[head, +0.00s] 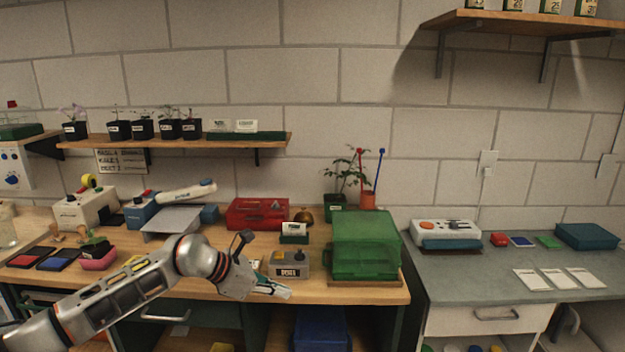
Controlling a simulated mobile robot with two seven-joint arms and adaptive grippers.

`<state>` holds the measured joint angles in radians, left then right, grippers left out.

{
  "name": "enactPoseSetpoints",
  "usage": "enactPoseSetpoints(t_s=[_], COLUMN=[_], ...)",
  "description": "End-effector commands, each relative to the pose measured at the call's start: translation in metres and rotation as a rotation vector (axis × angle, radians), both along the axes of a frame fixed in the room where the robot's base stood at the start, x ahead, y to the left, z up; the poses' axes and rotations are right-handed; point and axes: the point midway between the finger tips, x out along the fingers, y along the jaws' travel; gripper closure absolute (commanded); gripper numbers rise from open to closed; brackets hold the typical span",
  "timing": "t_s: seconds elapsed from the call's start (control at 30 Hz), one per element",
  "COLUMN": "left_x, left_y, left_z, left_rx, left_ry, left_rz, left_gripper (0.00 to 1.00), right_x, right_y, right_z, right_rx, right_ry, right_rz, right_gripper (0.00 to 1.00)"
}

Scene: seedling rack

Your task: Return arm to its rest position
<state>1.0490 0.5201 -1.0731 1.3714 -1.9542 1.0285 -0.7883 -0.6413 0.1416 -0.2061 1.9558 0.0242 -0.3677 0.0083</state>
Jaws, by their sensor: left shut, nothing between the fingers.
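My left arm comes in from the lower left and reaches over the front of the wooden bench (220,285). My left gripper (284,293) is at the bench's front edge, just in front of a grey box with a dark label (288,264). Its fingers are together and nothing shows between them. Whether it touches the bench top cannot be told. My right gripper does not show.
A green translucent box (366,245) stands right of the gripper. A red case (258,213) lies behind. A shelf (180,142) holds several potted seedlings. A grey side bench (480,265) at right bears white cards and a device (445,230).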

Motion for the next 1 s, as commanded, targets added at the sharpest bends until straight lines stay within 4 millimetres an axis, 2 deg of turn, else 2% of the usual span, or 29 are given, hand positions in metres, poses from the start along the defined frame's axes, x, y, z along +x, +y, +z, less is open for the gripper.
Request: enactPoseSetpoints(t_s=[0.03,0.1,0.2,0.33,0.43,0.57,0.67,0.77,0.87,1.0], left_x=[-0.020,-0.043,-0.072,-0.100,-0.112,-0.122,-0.127,-0.134,-0.147,-0.179], left_y=[-0.024,-0.053,-0.084,-0.107,-0.109,-0.096,-0.075,-0.047,-0.015,0.033], left_z=[-0.011,-0.016,-0.015,-0.010,-0.007,-0.013,-0.027,-0.051,-0.084,-0.142], left_rx=[-0.099,-0.249,-0.469,-0.746,-0.950,-1.202,-1.383,-1.552,-1.708,-1.904], left_ry=[0.057,0.138,0.268,0.446,0.589,0.781,0.928,1.073,1.210,1.391], left_rz=[0.001,0.017,0.066,0.164,0.268,0.434,0.587,0.760,0.950,1.248], left_gripper=[1.00,1.00,1.00,1.00,1.00,1.00,1.00,1.00,1.00,1.00], right_x=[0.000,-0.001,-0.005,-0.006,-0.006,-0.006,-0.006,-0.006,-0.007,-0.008], right_y=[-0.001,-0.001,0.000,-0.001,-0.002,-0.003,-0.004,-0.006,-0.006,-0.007], right_z=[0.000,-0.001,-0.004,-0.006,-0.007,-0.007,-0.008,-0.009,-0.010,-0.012], right_rx=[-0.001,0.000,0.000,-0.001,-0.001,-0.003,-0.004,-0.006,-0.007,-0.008], right_ry=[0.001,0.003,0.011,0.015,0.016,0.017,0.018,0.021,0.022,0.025], right_rz=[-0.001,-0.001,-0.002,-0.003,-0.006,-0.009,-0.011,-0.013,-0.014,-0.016], right_gripper=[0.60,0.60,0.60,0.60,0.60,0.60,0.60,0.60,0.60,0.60])
